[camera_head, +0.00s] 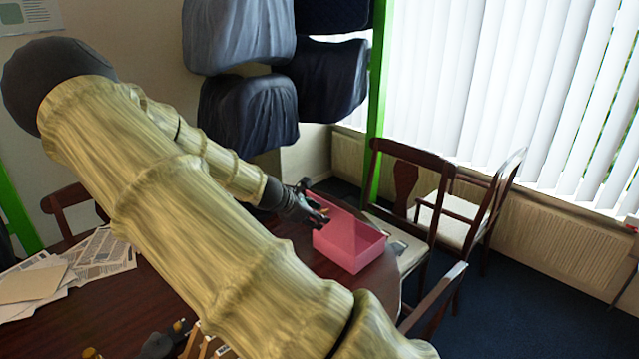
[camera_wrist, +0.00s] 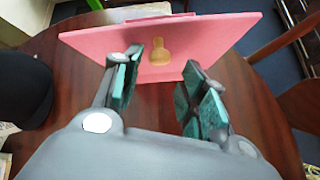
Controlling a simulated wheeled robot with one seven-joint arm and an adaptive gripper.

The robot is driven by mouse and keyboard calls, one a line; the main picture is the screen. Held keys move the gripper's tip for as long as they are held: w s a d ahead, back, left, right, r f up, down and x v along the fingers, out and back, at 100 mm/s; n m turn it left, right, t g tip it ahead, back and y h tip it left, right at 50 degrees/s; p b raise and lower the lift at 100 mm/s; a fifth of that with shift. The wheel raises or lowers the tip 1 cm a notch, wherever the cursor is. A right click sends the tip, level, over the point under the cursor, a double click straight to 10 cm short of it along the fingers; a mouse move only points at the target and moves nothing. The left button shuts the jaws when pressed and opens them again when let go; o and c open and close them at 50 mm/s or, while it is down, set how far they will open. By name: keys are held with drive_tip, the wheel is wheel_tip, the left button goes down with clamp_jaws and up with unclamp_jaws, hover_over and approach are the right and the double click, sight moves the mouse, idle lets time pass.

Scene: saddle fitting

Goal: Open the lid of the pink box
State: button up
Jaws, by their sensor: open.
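The pink box (camera_head: 352,252) stands on the dark wooden table near its right edge. In the wrist view a flat pink panel of the box (camera_wrist: 215,33) lies beyond my fingers, with a tan rounded knob (camera_wrist: 160,52) on it. My gripper (camera_wrist: 160,82) is open, with its green-padded fingers apart. The knob shows between and just beyond the fingertips, and I see nothing held. In the head view my gripper (camera_head: 318,212) is at the box's left upper side. My arm hides part of the table, and I cannot tell whether the lid is fully closed.
The table (camera_head: 100,300) carries papers (camera_head: 100,255) at the left and small objects at the front. A dark wooden chair (camera_head: 405,185) stands behind the box, with others to the right. My arm crosses over the table.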

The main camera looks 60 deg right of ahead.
drive_tip(key=shift+v, duration=4.45)
drive_tip(key=shift+c, duration=0.2)
